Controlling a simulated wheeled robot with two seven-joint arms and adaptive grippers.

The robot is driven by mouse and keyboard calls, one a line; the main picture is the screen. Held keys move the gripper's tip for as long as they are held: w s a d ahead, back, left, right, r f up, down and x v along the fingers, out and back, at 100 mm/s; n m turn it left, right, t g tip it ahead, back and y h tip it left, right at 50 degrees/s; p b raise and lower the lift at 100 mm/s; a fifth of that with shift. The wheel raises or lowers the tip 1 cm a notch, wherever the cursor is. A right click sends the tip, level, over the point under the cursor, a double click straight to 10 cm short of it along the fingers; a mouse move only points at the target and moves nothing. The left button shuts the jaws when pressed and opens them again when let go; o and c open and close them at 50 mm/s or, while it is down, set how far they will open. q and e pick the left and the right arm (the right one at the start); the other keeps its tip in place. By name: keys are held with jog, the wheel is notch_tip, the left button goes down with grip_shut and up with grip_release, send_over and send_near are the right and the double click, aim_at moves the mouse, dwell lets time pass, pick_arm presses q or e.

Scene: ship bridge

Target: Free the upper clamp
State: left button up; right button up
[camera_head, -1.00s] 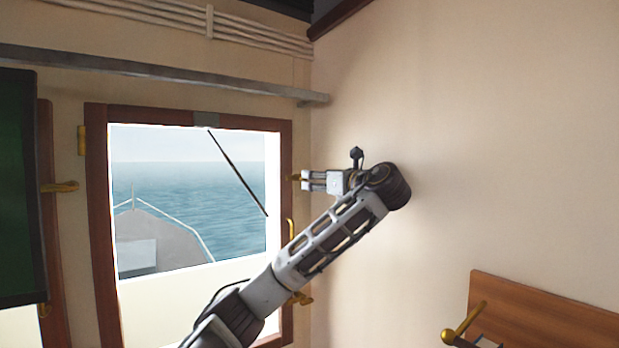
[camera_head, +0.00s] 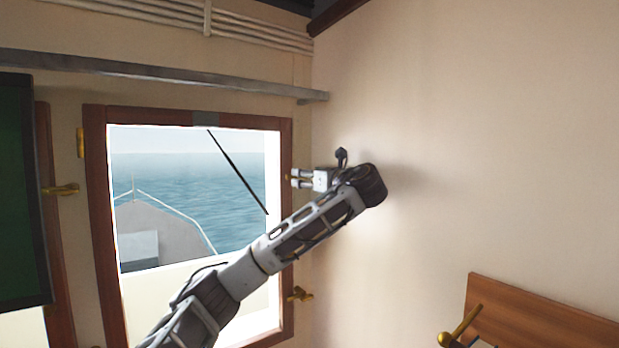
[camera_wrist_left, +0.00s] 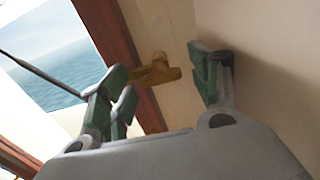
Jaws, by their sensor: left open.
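The upper clamp (camera_head: 288,177) is a small brass piece at the right side of the wooden window frame. In the head view my left gripper (camera_head: 300,178) hides most of it. In the left wrist view the clamp (camera_wrist_left: 155,73) shows as a brass bar with a knob, between the two spread fingers of my left gripper (camera_wrist_left: 163,76). The fingers are open, with green pads, and do not visibly hold it. I cannot tell exactly how far it reaches between them. My right gripper is in neither view.
The window (camera_head: 100,200) has another brass clamp (camera_head: 300,294) lower on its right side. A grey rail (camera_head: 160,75) runs above it. A dark screen (camera_head: 20,190) stands at the left. The bare wall (camera_head: 480,150) is close on the right. A wooden board (camera_head: 545,318) sits lower right.

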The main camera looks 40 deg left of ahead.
pick_arm(q)
grip_shut()
dwell(0.4)
jog(key=shift+f+n, duration=0.1)
jog(key=shift+n, duration=0.2)
jog(key=shift+n+b, duration=3.9)
jog(key=shift+n, duration=4.8)
